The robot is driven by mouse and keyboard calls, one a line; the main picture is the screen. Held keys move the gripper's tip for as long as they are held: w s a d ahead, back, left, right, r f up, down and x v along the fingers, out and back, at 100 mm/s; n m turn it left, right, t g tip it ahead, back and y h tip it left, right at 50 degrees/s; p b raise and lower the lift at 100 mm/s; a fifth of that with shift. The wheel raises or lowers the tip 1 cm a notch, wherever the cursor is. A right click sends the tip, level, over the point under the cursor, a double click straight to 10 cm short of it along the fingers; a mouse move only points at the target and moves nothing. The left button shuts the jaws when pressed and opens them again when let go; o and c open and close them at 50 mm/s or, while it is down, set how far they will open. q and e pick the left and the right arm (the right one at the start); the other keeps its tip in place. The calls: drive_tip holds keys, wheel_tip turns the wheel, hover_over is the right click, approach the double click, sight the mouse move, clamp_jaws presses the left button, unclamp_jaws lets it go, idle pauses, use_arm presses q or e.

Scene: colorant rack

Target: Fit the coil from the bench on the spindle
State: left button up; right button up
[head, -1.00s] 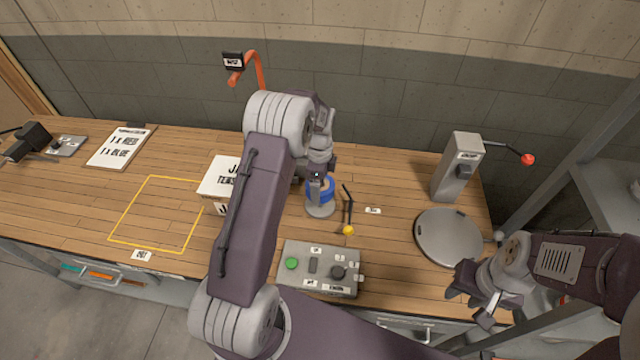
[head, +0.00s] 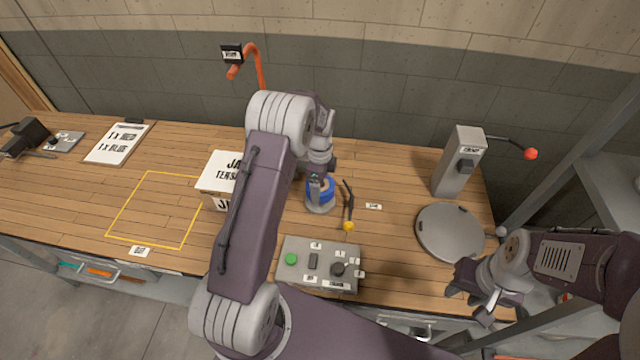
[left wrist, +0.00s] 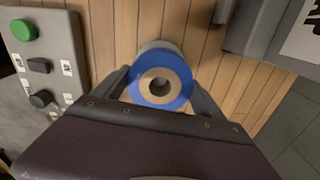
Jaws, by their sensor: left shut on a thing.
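The coil (head: 326,189) is a blue ring with a tan core. My left gripper (head: 319,186) is shut on it, and in the left wrist view the fingers flank the coil (left wrist: 179,94) on both sides. A round grey base (head: 319,208), seemingly the spindle's, shows directly below the coil; its rim also shows behind the coil in the left wrist view (left wrist: 160,45). Whether the spindle's post is in the core hole, or the coil rests on the base, I cannot tell. My right gripper (head: 482,302) is open and empty near the bench's front right.
A control box (head: 318,266) with a green button stands in front. A black lever with a yellow knob (head: 348,226) is close right of the base. A white-topped box (head: 218,172) stands left. A round grey plate (head: 450,232) and grey post (head: 459,165) are right.

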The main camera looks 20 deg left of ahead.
use_arm(q)
drive_tip(key=shift+f+b, duration=1.2)
drive_tip(key=shift+f, duration=0.85)
drive_tip(key=o, duration=1.5)
wheel_tip(320, 180, up, 9)
drive_tip(key=shift+r+b, duration=0.1)
drive_tip(key=shift+b, duration=0.3)
drive_tip(key=shift+s, duration=0.15)
